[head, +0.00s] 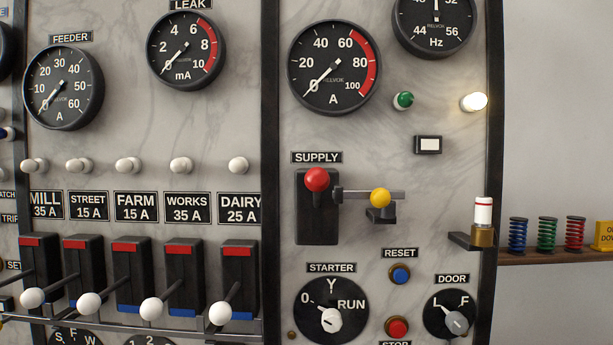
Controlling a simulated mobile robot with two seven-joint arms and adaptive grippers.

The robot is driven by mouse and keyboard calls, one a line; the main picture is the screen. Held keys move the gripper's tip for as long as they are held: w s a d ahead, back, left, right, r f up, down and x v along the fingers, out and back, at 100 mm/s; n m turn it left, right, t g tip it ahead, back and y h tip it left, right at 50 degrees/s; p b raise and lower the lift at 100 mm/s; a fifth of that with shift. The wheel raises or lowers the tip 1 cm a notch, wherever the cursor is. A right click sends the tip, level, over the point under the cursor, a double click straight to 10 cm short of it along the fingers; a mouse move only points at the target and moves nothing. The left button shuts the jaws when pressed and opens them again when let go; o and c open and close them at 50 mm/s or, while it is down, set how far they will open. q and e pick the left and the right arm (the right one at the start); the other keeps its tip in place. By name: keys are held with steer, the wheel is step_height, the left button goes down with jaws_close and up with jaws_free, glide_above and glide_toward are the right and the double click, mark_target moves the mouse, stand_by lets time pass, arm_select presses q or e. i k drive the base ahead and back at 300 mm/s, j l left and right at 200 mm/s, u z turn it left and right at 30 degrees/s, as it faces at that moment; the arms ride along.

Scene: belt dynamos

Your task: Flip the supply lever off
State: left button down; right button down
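The supply lever shows as a red ball knob (317,180) at the upper part of a tall black housing (317,225), under the SUPPLY label (317,158). A grey metal bar (355,194) runs from beside the housing to the right. A yellow knob (381,198) sits on this bar, with a dark bracket (381,216) below it. I cannot tell whether the bar touches the lever. Neither of my grippers is in the head view.
The STARTER dial (331,311), blue RESET button (400,274) and red STOP button (397,327) lie below. Several white-knobbed feeder levers (151,309) stick out at the left. At the right, a shelf (555,258) carries coils. The space before the panel looks clear.

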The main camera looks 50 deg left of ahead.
mark_target(317, 179)
steer(key=u, duration=1.4)
steer(key=k, duration=0.1)
steer(key=u, duration=0.05)
